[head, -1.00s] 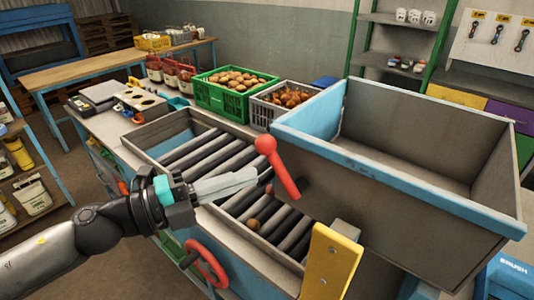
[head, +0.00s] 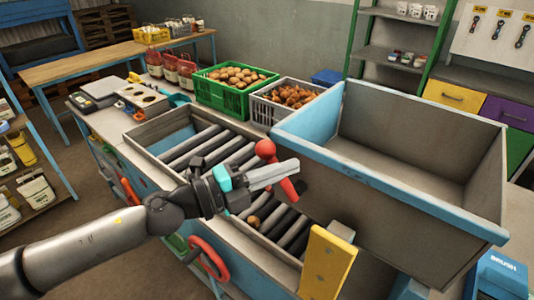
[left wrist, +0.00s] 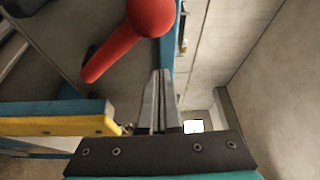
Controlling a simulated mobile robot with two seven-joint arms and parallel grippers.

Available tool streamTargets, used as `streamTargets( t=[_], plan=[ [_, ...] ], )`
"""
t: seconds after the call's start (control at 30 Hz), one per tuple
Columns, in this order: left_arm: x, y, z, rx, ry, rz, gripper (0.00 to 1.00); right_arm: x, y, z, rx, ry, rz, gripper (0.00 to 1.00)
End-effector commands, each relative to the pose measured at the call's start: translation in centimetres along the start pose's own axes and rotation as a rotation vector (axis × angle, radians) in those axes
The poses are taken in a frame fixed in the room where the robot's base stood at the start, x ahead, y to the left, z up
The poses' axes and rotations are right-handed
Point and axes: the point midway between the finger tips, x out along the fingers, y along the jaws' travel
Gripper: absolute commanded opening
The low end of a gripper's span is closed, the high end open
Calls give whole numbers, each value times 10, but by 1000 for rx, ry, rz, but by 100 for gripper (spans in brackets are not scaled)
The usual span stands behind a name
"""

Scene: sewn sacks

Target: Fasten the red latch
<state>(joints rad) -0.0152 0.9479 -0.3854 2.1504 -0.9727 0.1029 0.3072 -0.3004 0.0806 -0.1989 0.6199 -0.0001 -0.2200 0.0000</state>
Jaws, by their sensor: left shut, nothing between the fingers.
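The red latch (head: 266,149) is a lever with a round ball knob on the near left side of the grey and blue hopper (head: 400,195). Its knob is at the upper left and its arm slants down to the right. My left gripper (head: 297,168) is shut and empty; its fingers cross in front of the latch arm and hide part of it. In the left wrist view the latch (left wrist: 118,48) lies just left of and beyond the closed fingertips (left wrist: 160,72). I cannot tell whether they touch. My right gripper is out of view.
A roller conveyor (head: 200,150) runs below the hopper, with a potato (head: 253,221) on it. A yellow plate (head: 327,262) stands at the near side, and a red handwheel (head: 208,258) is below my arm. Green (head: 228,95) and grey (head: 272,112) crates stand behind.

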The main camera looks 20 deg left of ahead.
Motion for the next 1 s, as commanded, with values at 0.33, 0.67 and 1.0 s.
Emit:
streamTargets(
  t=[0.33,0.67,1.0],
  plan=[
    [-13,2,34,-1,-5,1,0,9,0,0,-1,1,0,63],
    [-15,1,37,-1,-3,1,0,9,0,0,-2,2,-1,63],
    [-16,4,40,-33,-5,-14,0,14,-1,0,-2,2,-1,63]
  ],
)
